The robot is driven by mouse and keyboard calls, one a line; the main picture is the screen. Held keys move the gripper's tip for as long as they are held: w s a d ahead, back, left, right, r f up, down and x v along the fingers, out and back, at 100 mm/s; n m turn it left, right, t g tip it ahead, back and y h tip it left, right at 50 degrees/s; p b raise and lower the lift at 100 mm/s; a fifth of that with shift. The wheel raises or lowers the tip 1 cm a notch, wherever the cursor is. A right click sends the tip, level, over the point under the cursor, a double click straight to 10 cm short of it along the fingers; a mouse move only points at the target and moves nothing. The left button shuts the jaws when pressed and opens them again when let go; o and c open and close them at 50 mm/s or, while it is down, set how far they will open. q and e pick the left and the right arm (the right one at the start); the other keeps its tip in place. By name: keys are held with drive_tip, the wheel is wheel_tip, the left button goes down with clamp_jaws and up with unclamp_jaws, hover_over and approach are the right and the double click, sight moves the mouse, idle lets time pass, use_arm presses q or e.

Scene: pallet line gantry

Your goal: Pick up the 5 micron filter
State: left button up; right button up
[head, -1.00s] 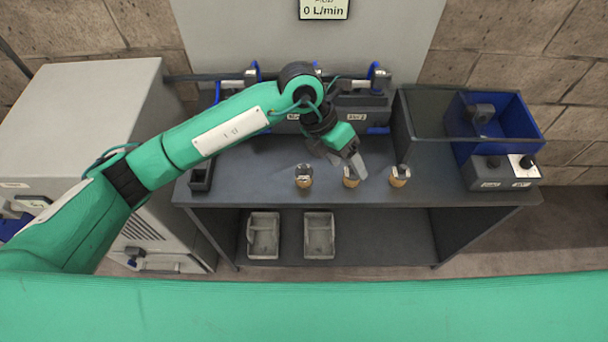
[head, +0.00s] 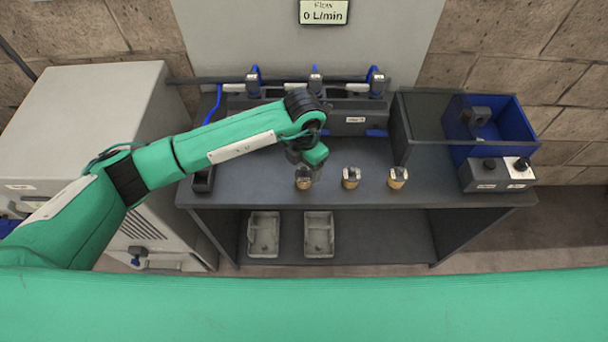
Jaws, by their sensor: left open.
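Three small filters with tan bodies and grey tops stand upright in a row on the dark bench (head: 270,160): a left one (head: 304,183), a middle one (head: 351,178) and a right one (head: 398,178). Their markings are too small to read, so I cannot tell which is the 5 micron filter. My left gripper (head: 308,172) is open and points down at the left filter, partly covering its top. I cannot tell whether the fingers touch it or are around it. My right gripper is not in view.
A grey housing with pipes and valves (head: 352,117) runs along the back. A small black holder (head: 203,180) sits at the left. Two grey trays (head: 263,234) (head: 318,233) lie on the lower shelf.

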sight(304, 175)
use_arm(q)
wheel_tip(304, 175, down, 4)
drive_tip(key=shift+s+f+p, duration=0.1)
drive_tip(key=shift+f+p, duration=0.05)
drive_tip(key=shift+p, duration=0.9)
drive_tip(key=shift+f, duration=0.3)
drive_tip(key=c, duration=1.1)
drive_tip(key=shift+r, duration=0.1)
